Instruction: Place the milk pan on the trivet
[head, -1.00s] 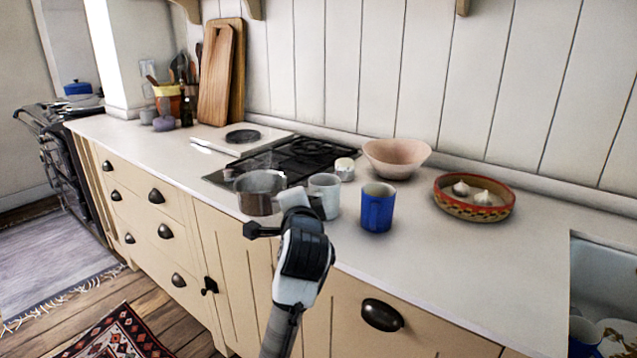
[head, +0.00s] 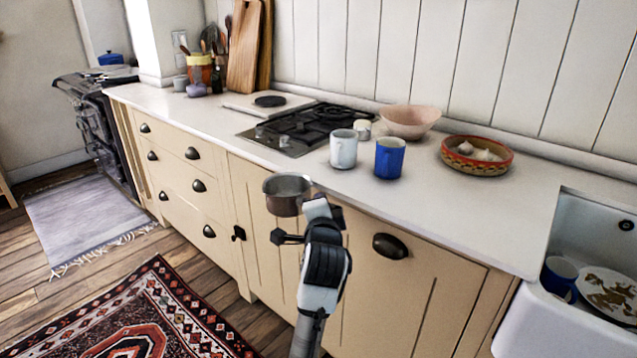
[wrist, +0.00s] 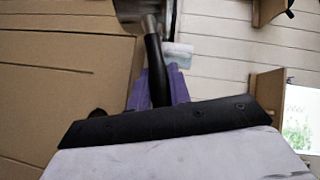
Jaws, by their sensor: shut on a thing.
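The milk pan (head: 284,205), a small dull metal pan, is held in front of the cabinet doors and seems clear of the counter. My gripper (head: 317,208) is at its right side in the head view. In the wrist view the purple fingers of my gripper (wrist: 158,92) are closed around the pan's black handle (wrist: 154,60), and part of the pan body (wrist: 130,8) shows at the top edge. A dark round flat disc (head: 270,101), which looks like the trivet, lies on a pale board on the counter, left of the hob.
The black hob (head: 300,128) is behind the pan. A white mug (head: 343,150), a blue mug (head: 389,159), a pink bowl (head: 408,121) and a patterned dish of garlic (head: 477,158) stand to its right. The counter (head: 170,102) left of the board is largely bare.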

